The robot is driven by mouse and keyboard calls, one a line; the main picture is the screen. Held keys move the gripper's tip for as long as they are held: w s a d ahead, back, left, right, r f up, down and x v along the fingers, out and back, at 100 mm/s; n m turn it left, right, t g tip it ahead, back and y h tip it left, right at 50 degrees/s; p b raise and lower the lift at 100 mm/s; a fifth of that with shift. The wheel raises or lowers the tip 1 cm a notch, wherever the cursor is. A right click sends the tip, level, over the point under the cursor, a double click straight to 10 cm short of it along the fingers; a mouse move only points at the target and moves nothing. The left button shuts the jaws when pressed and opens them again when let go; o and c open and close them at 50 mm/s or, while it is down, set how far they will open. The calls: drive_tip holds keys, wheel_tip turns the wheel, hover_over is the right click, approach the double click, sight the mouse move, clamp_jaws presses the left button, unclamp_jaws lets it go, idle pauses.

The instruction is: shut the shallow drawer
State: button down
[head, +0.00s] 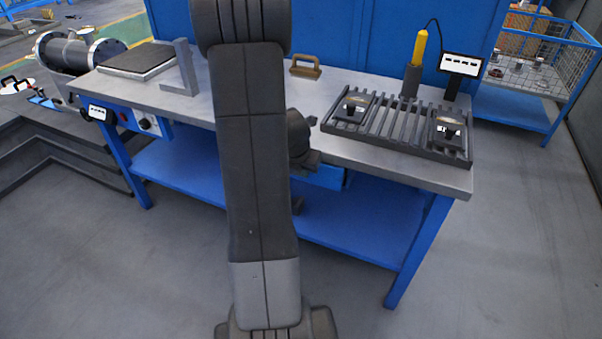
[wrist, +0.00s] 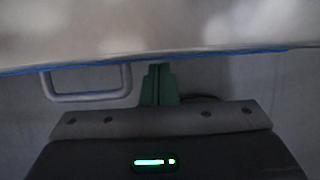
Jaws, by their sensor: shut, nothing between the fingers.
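The workbench (head: 385,163) has a grey top and blue legs. A blue drawer-like part (head: 326,177) shows just under its front edge, right of my arm; most of it is hidden behind my arm, and I cannot tell how far it stands out. In the wrist view a grey loop handle (wrist: 88,97) hangs below a thin blue edge, left of my gripper. My gripper (wrist: 158,68) is shut and empty, its green fingers tight together, their tips close under that blue edge. I cannot tell if they touch it. In the head view my arm hides the fingers.
On the bench top are a slatted rack (head: 400,125), a yellow-handled tool (head: 419,48), a brown handle (head: 306,68), a grey angle bracket (head: 183,75) and a dark plate (head: 137,60). A blue lower shelf (head: 360,222) lies below. The floor in front right is clear.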

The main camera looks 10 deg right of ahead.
drive_tip(key=shift+w+d+r+p, duration=0.1)
drive_tip(key=shift+w+d+p, duration=0.25)
drive_tip(key=shift+w+p, duration=0.25)
drive_tip(key=shift+w+d+p, duration=0.3)
drive_tip(key=shift+w+p, duration=0.2)
drive_tip(key=shift+p, duration=0.2)
